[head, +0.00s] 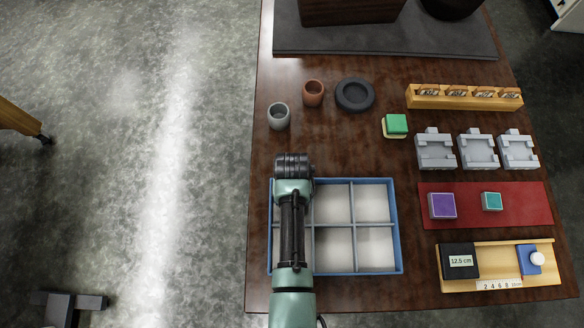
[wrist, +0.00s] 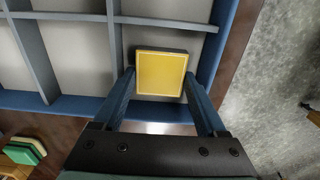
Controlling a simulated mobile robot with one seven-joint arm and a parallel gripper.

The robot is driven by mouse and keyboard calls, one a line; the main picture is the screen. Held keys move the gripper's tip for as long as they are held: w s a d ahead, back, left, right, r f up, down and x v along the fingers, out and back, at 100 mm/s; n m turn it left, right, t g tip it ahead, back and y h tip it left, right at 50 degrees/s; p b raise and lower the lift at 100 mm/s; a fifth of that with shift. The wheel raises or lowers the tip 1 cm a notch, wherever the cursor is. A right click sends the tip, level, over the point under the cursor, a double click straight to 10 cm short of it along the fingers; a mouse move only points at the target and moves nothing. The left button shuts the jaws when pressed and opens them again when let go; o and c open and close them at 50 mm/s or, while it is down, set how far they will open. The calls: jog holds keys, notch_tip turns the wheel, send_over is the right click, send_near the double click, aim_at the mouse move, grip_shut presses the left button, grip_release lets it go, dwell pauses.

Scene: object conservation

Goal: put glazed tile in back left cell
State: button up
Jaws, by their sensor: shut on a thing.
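The glazed tile (wrist: 161,74) is a square yellow plate with a pale border line and dark sides. My gripper (wrist: 160,85) is shut on it, one finger at each side. In the wrist view the tile is over the corner cell of the blue-rimmed tray (head: 401,232), next to the floor side, which is the back left cell. I cannot tell whether it touches the cell floor. In the head view my gripper (head: 293,166) is above the tray's back left corner and hides the tile and most of that cell. The other visible cells look empty.
A grey cup (head: 278,116), brown cup (head: 314,93) and dark ring dish (head: 355,94) stand behind the tray. A green block (head: 396,124) lies to the right. Grey fixtures (head: 478,150), a red mat (head: 520,205) and a wooden gauge board (head: 510,258) line the right side.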

jog(key=o, duration=1.4)
jog(key=shift+r, duration=0.1)
jog(key=shift+r+p, duration=3.95)
jog(key=shift+p, duration=0.2)
jog(key=shift+w, duration=0.1)
